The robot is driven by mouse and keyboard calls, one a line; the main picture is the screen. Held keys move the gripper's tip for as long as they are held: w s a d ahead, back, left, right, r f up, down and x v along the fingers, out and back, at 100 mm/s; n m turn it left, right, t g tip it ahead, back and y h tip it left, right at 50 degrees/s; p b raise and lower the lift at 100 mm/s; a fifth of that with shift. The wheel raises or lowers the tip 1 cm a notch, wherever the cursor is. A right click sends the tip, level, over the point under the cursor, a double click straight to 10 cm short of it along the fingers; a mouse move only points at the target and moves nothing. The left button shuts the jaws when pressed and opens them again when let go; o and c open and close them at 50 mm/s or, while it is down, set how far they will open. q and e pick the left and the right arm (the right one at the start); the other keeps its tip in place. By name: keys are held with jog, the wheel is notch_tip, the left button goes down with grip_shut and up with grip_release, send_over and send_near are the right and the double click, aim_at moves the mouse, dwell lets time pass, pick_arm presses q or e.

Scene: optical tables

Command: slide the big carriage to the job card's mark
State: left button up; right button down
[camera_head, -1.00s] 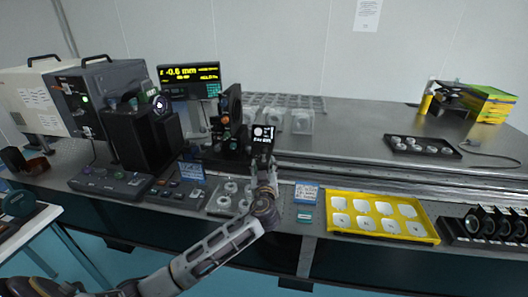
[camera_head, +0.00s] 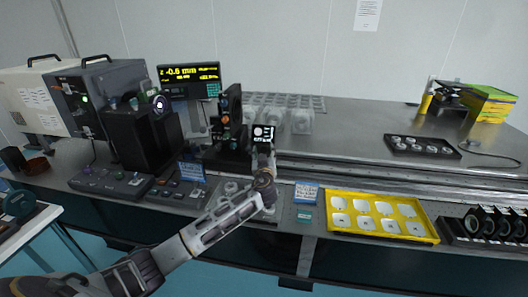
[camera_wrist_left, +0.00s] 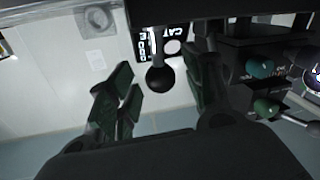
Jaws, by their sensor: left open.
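The big carriage (camera_head: 229,135) is a tall black block with round optics, standing on the long rail (camera_head: 370,178) left of the middle. A black-and-white sign (camera_head: 264,132) is at its right side. My left gripper (camera_head: 263,150) is just in front of that sign. In the left wrist view, a black ball knob (camera_wrist_left: 160,78) hangs between the open fingers of my left gripper (camera_wrist_left: 158,95), with no clear grip on it.
A display (camera_head: 189,80) reads about -0.6 mm. A yellow tray of white pieces (camera_head: 382,217) lies at the front right, beside a rack of black round mounts (camera_head: 490,225). A black tray (camera_head: 422,147) sits farther back. The rail right of the carriage looks clear.

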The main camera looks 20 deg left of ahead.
pick_arm(q)
jog(key=shift+w+a, duration=0.25)
jog(key=shift+w, duration=0.25)
jog(key=shift+w+a, duration=0.1)
jog(key=shift+w, duration=0.2)
pick_arm(e)
jog(key=shift+s+d+f, duration=0.1)
jog(key=shift+s+f, duration=0.05)
jog(key=shift+s, duration=0.3)
jog(key=shift+s+d+f, duration=0.1)
jog(key=shift+s, duration=0.35)
pick_arm(q)
jog(key=c, duration=0.8)
grip_shut()
pick_arm(e)
jog(key=shift+w+a+r, duration=0.15)
jog(key=shift+w+r, duration=0.05)
jog(key=shift+w, duration=0.35)
jog(key=shift+w+a+r, duration=0.15)
jog(key=shift+w, duration=0.4)
